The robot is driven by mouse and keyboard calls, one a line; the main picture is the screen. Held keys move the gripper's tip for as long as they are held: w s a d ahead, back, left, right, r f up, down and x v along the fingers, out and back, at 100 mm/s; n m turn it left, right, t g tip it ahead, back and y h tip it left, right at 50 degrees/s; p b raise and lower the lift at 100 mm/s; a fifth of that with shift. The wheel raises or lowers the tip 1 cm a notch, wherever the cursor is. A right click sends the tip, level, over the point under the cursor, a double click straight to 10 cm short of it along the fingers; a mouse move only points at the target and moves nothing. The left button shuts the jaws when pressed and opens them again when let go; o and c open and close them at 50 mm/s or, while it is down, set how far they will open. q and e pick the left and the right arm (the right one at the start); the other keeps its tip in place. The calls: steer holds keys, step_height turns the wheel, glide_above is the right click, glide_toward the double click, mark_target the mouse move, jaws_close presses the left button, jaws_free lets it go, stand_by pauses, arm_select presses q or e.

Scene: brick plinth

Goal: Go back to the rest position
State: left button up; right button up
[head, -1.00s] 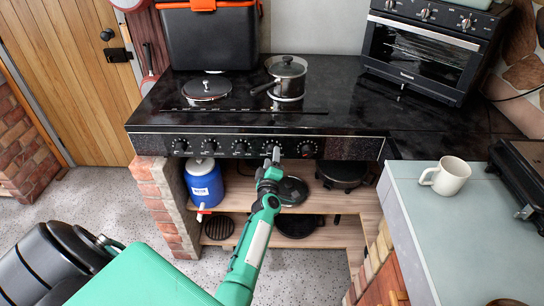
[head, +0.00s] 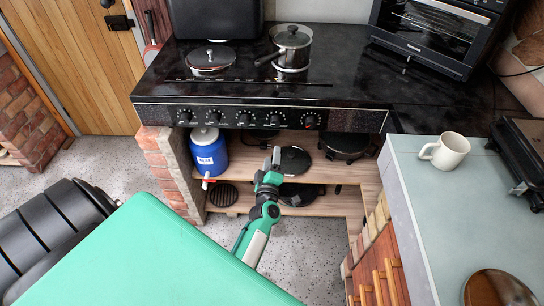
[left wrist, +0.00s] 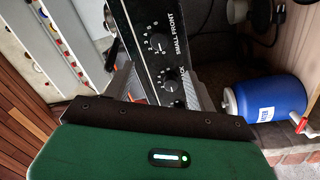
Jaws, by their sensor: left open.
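My left gripper (head: 272,157) is in front of the stove's open shelves, below the row of knobs, in the head view. Its two fingers are apart with nothing between them. In the left wrist view the open fingers (left wrist: 158,85) frame the black stove front panel (left wrist: 150,25) with its white-marked knobs. The gripper is apart from the knobs (head: 244,118) in the head view. My right gripper is not in view.
A black stove top (head: 365,95) carries a lidded pan (head: 210,60) and a pot (head: 291,46). A blue jug (head: 208,155) stands on the shelf beneath. A white mug (head: 446,151) sits on the grey counter (head: 420,215) at right. The speckled floor (head: 120,170) is free at left.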

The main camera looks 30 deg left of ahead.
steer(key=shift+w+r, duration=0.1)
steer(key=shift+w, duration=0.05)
